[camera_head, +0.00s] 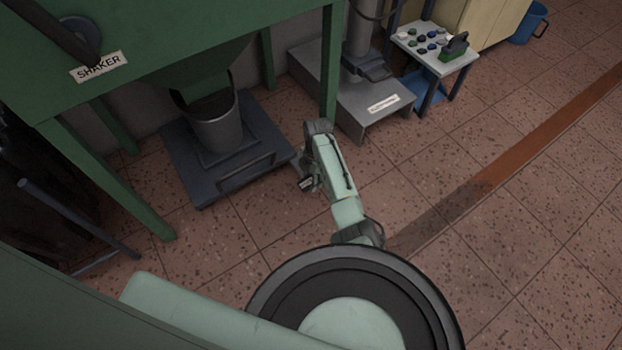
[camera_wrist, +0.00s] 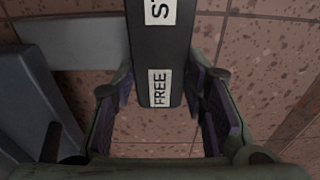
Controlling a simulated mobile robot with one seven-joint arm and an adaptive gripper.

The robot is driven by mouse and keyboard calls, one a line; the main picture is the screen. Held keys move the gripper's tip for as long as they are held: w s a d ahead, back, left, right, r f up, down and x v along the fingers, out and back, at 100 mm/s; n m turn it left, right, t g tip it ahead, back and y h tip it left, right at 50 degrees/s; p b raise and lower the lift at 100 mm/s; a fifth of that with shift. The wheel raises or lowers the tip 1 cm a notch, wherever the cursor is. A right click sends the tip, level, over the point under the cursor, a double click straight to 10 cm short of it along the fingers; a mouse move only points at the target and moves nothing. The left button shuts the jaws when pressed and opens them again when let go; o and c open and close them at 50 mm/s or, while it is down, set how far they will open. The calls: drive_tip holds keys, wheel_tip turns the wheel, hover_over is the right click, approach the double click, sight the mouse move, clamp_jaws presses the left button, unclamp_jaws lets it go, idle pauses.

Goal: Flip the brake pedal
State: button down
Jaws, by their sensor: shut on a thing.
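The brake pedal (camera_wrist: 160,50) is a dark flat bar in the wrist view. It carries a white label reading "FREE" at its near end and another label, cut off by the top edge, beginning "ST". My gripper (camera_wrist: 161,88) has one finger on each side of the pedal's near end and is shut on it. In the head view my gripper (camera_head: 307,184) is low beside the right edge of the dark wheeled-looking platform (camera_head: 186,170). The pedal is hard to make out there, behind my arm and gripper.
A grey bucket (camera_head: 217,131) stands on the platform under the green shaker frame (camera_head: 72,155). A grey machine base (camera_head: 345,118) stands behind my arm. A small table (camera_head: 440,65) with several small items is at the back. Tiled floor to the right is clear.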

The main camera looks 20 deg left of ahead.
drive_tip(key=shift+w+d+f+g+y+b, duration=0.15)
drive_tip(key=shift+g+y+b, duration=0.25)
drive_tip(key=shift+b, duration=0.25)
drive_tip(key=shift+w+d+g+y+b, duration=0.15)
drive_tip(key=shift+g+y+b, duration=0.15)
drive_tip(key=shift+g+b, duration=0.25)
drive_tip(key=shift+r+g+y+b, duration=0.4)
drive_tip(key=shift+r+g+b, duration=0.05)
drive_tip(key=shift+r+b, duration=0.1)
drive_tip(key=c, duration=1)
unclamp_jaws()
drive_tip(key=shift+o, duration=0.2)
drive_tip(key=v, duration=1.2)
drive_tip(key=shift+a, duration=0.1)
